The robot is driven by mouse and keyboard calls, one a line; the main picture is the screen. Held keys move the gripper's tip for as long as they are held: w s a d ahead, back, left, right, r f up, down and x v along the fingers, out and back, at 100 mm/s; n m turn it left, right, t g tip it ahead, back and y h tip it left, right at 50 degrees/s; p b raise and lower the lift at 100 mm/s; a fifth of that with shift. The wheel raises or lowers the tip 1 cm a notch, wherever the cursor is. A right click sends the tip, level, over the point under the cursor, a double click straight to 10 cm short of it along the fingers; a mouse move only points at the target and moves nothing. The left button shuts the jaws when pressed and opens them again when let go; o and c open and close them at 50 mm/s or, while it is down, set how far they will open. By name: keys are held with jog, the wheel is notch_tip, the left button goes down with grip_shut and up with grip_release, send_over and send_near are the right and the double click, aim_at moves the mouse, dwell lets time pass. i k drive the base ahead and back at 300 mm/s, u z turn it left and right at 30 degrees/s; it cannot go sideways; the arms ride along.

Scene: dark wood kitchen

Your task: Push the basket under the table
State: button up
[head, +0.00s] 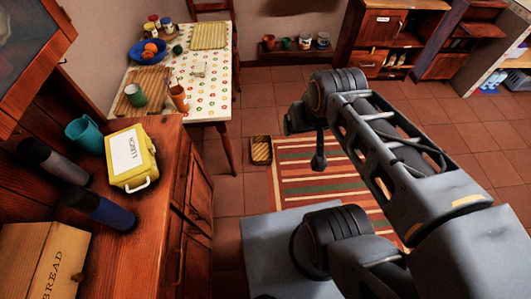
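A small brown wicker basket (261,150) sits on the tiled floor, at the left edge of a striped rug. The table (222,98) has a white dotted cloth and stands to the upper left of the basket. A table leg (227,148) reaches the floor to the left of the basket, which stands outside it, apart from the table. My gripper (318,161) appears as a dark, narrow end hanging below the arm, to the right of the basket and over the rug in the picture. It seems apart from the basket. Its fingers are too small to tell open from shut.
A wooden counter (150,215) with a yellow lunch box (131,158) fills the left side. The striped rug (300,175) lies flat. Shelves (380,45) stand along the back wall. Bare tiles (262,100) lie behind the basket, right of the table.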

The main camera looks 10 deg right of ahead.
aim_at(262, 154)
jog(key=z, duration=0.25)
jog(key=i, duration=1.3)
jog(key=u, duration=0.6)
jog(key=i, duration=0.35)
jog(key=u, duration=0.3)
